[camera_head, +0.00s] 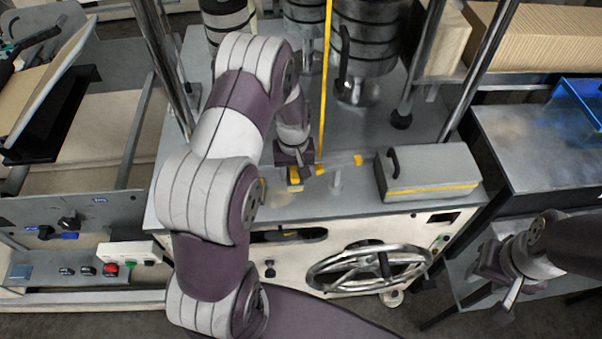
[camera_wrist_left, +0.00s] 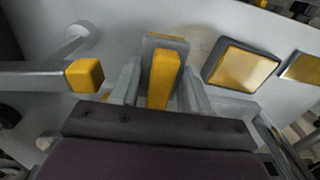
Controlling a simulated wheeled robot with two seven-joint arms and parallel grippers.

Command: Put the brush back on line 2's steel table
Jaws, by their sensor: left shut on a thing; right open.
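My left gripper (camera_head: 294,178) reaches down over the grey machine top (camera_head: 352,205) and is shut on a small yellow and grey piece, apparently the brush (camera_wrist_left: 163,78). In the left wrist view the yellow part stands between the two fingers (camera_wrist_left: 158,92). In the head view only a bit of yellow shows at the fingertips; the gripper hides the rest. I cannot tell whether it touches the surface. A steel-topped table (camera_head: 535,150) stands at the right. My right gripper (camera_head: 490,292) is open and empty, low at the right.
A grey bar with yellow ends (camera_head: 340,165) lies close right of the left gripper. A grey box with a handle (camera_head: 430,172) sits farther right. A blue-lit tray (camera_head: 580,100) stands on the right table.

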